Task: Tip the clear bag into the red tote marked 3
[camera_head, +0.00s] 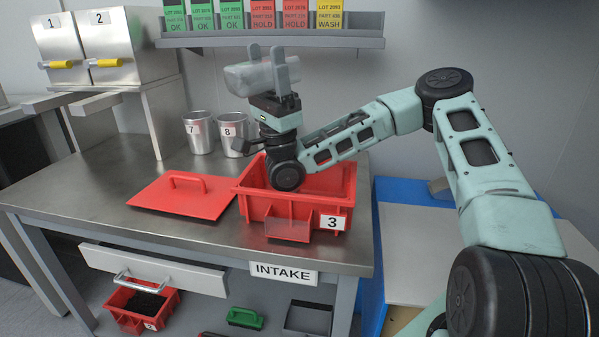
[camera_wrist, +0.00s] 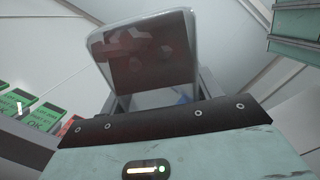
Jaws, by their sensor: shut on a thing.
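The clear bag (camera_head: 247,77) is held up above the table in the head view, greyish and see-through. In the wrist view the bag (camera_wrist: 145,50) shows dark reddish-brown pieces through its wall. My gripper (camera_head: 281,76) points upward and is shut on the bag, well above the red tote. The red tote marked 3 (camera_head: 268,208) stands open on the table's right part, its white label on the front. My wrist and forearm cover part of its opening, so its inside is only partly visible.
A red lid with a handle (camera_head: 180,196) lies left of the tote. Metal cups marked 7 (camera_head: 198,133) and 8 (camera_head: 232,135) stand behind. A shelf (camera_head: 270,42) with colored cards hangs at the back, near my gripper. Metal bins (camera_head: 115,45) stand at left.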

